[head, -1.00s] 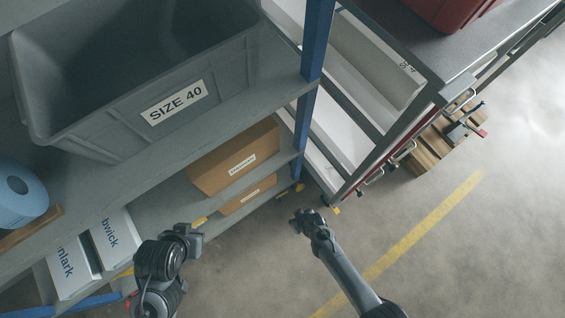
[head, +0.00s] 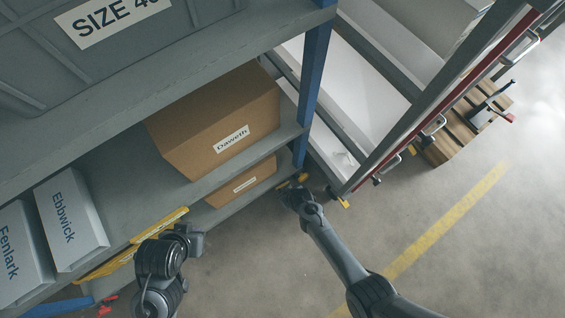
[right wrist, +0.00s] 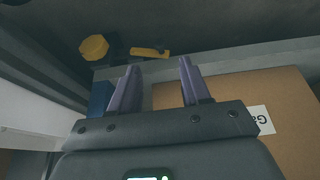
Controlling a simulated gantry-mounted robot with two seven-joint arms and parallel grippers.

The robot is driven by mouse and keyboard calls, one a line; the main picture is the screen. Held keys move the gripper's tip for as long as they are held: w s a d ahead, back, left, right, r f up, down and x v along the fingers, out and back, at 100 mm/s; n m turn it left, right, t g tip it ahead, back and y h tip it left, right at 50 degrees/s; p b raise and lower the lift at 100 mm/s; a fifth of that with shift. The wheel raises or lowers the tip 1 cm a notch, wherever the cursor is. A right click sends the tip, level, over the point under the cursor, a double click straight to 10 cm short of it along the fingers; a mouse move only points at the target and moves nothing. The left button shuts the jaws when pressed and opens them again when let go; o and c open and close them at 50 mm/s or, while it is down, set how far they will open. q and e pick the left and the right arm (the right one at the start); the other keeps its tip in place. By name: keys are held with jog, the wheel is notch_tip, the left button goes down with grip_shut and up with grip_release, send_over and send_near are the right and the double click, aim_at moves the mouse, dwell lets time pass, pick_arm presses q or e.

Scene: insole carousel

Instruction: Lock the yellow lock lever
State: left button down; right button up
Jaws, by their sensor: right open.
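Small yellow parts (head: 300,178) show at the foot of the blue shelf post, just beyond my right gripper (head: 294,194). In the right wrist view, a yellow lever-like piece (right wrist: 150,52) lies ahead of the fingertips, with a round yellow knob (right wrist: 94,47) to its left. I cannot tell for certain which is the lock lever. In that view my right gripper (right wrist: 159,68) is open, with nothing between its fingers and apart from both yellow parts. My left gripper (head: 193,240) is low in front of the shelf; its fingers are not clear.
Cardboard boxes (head: 215,120) and white boxes (head: 70,220) sit on the shelves. A blue post (head: 315,80) stands beside my right gripper. A red-edged cart (head: 385,150) stands to the right, with another yellow part (head: 345,203) at its foot. Floor is open at lower right.

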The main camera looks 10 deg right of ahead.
aim_at(282, 192)
jog(key=b+x, duration=0.6)
jog(key=x, duration=0.2)
jog(key=shift+f+b, duration=0.1)
jog(key=shift+b, duration=0.2)
grip_shut()
